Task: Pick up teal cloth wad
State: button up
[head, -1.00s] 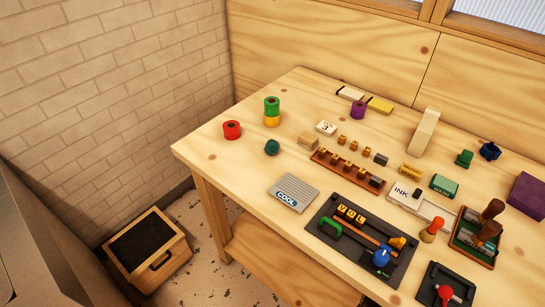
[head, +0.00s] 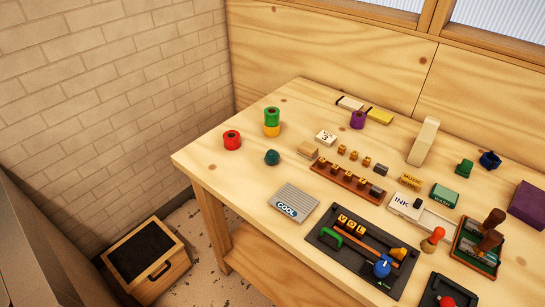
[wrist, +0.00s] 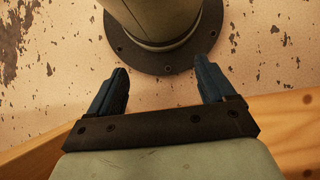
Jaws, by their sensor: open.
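The teal cloth wad (head: 272,157) is a small, rounded dark-teal lump on the wooden table. In the head view it lies near the table's left part, below a green and yellow stacked roll and right of a red roll. My gripper (wrist: 162,70) shows only in the wrist view. Its two blue fingers are apart with nothing between them. The wrist view looks down on the speckled floor and my own round base, and the wad is not in it. My gripper is not in the head view, so its distance from the wad cannot be told.
The red roll (head: 232,140) and the green roll (head: 272,116) on a yellow one (head: 272,130) stand near the wad. A grey COOL block (head: 295,203) lies in front. A block rack (head: 348,180) is to the right. Bare wood surrounds the wad. A wooden box (head: 148,262) is on the floor.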

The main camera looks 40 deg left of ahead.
dwell(0.4)
jog(key=shift+c, duration=0.7)
